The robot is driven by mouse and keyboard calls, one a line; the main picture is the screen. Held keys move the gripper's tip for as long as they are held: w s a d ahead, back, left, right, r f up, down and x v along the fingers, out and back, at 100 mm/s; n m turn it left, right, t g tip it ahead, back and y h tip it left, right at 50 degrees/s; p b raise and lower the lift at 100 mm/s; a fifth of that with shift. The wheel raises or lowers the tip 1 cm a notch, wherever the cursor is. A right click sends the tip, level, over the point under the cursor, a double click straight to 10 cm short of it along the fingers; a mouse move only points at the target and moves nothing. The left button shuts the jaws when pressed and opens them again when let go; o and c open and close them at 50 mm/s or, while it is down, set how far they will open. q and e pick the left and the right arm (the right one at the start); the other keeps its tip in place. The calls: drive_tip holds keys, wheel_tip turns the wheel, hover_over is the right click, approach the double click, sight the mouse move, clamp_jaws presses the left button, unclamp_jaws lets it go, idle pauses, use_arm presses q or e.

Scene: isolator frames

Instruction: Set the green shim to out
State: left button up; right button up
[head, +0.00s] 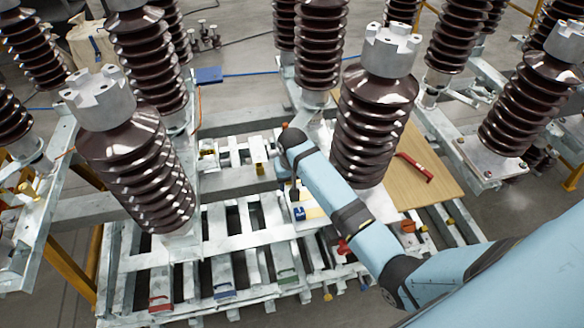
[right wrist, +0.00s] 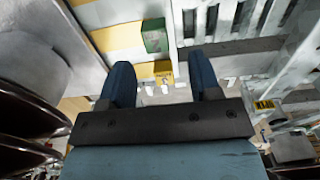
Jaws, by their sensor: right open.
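The green shim (head: 287,275) shows in the head view as a small green piece in the slatted metal base at the front, right of a blue one. My right arm reaches in from the right; its gripper is hidden in the head view. In the right wrist view my right gripper (right wrist: 163,84) is open, its two dark blue fingers apart with nothing held. A green block (right wrist: 154,35) lies beyond the fingers, above a small yellow labelled piece (right wrist: 163,72). I cannot tell whether this block is the shim. My left gripper is not in view.
A red piece (head: 160,302) and a blue piece (head: 224,291) sit in the same slatted base. Tall brown ribbed insulators (head: 135,170) stand around my arm, one (head: 372,120) close behind it. A wooden board (head: 440,180) with a red tool (head: 415,167) lies at right.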

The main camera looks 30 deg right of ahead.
wheel_tip(320, 180, up, 8)
drive_tip(key=shift+b, duration=0.3)
drive_tip(key=shift+r, duration=0.1)
drive_tip(key=s+f+n+t, duration=0.2)
drive_tip(key=s+f, duration=0.1)
drive_tip(key=s, duration=1.3)
drive_tip(key=s+r+n+t, duration=0.1)
drive_tip(key=s+r, duration=0.2)
drive_tip(key=s, duration=0.5)
drive_tip(key=s+r+n+t, duration=0.1)
drive_tip(key=s+r+n, duration=0.15)
drive_tip(key=s, duration=0.45)
drive_tip(key=w+a+f+t+y, duration=0.1)
drive_tip(key=w+a+f+t, duration=0.1)
drive_tip(key=f, duration=0.4)
drive_tip(key=w+a+f+t+y, duration=0.2)
drive_tip(key=w+a+f+t, duration=0.1)
drive_tip(key=f, duration=0.4)
drive_tip(key=shift+w+a+f+t, duration=0.3)
drive_tip(key=shift+a+t, duration=0.35)
drive_tip(key=shift+t, duration=0.35)
